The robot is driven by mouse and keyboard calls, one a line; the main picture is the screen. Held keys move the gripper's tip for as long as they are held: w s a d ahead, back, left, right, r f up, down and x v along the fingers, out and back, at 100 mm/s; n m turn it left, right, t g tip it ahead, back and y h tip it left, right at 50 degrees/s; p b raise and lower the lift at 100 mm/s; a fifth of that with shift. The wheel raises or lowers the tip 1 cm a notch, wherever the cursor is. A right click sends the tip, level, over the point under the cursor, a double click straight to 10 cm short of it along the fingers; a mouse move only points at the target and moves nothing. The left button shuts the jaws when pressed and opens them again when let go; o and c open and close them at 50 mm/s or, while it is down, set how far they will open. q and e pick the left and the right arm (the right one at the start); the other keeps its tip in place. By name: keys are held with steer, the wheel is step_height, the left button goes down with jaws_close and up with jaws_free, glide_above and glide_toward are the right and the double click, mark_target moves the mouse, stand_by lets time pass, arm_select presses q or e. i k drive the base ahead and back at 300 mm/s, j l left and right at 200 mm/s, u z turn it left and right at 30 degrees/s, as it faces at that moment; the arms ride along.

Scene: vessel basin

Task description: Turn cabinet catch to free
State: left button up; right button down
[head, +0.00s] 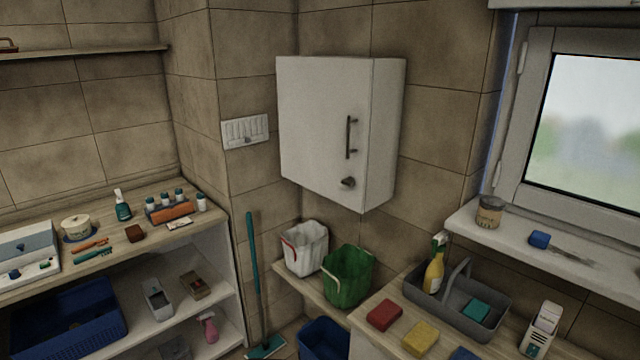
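The white wall cabinet (318,130) hangs on the tiled wall at the centre of the head view, with its door shut. A dark vertical bar handle (350,138) is on the right part of its door. Below the handle is the small dark cabinet catch (348,183), a knob-like piece near the door's lower edge. It is too small to tell exactly which way it is turned. Neither of my grippers shows in the head view.
Below the cabinet, a white bucket (306,250) and a green bucket (348,278) stand on a low shelf. A grey caddy (490,318) with a yellow spray bottle (433,272) is at right. A teal-handled mop (253,270) leans left. The space before the cabinet door looks clear.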

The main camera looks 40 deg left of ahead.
mark_target(349, 181)
steer(key=u, duration=1)
steer(key=i+j, duration=0.05)
